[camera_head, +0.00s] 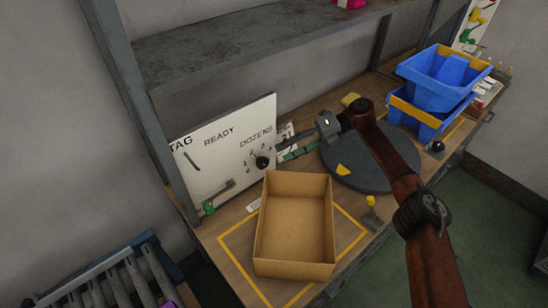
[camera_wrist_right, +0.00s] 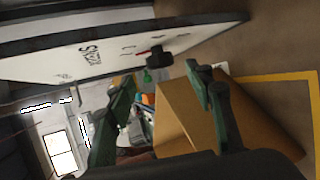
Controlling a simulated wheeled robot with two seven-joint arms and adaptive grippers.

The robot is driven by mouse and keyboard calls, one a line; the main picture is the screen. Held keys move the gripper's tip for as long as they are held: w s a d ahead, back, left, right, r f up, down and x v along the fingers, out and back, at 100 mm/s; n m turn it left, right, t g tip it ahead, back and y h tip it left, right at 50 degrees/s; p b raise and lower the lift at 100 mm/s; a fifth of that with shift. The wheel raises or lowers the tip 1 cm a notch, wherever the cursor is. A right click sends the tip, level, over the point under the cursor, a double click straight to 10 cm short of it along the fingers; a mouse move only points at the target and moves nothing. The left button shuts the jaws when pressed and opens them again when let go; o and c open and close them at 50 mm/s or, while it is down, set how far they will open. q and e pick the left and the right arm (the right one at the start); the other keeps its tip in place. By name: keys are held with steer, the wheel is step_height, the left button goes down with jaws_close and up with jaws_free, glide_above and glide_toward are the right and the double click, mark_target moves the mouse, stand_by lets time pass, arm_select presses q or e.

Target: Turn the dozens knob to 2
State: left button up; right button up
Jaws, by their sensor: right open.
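The dozens knob (camera_head: 262,162) is a small black knob low on the right part of the white board (camera_head: 215,145), under the word DOZENS. It also shows in the right wrist view (camera_wrist_right: 159,57), with a small red mark beside it. The setting it points at is too small to read. My right gripper (camera_head: 281,150) is open and empty, just to the right of the knob in the head view. In the right wrist view its two green fingers (camera_wrist_right: 160,80) are spread apart, with the knob ahead of the gap. I see no contact. My left gripper is not in view.
An open cardboard box (camera_head: 292,270) stands in front of the board, inside a yellow outline on the bench. A grey round plate (camera_head: 372,170) lies under my right arm. Stacked blue bins (camera_head: 440,80) stand at the right. A grey shelf (camera_head: 250,40) hangs above.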

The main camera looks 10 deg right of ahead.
steer(key=shift+v, duration=2.6)
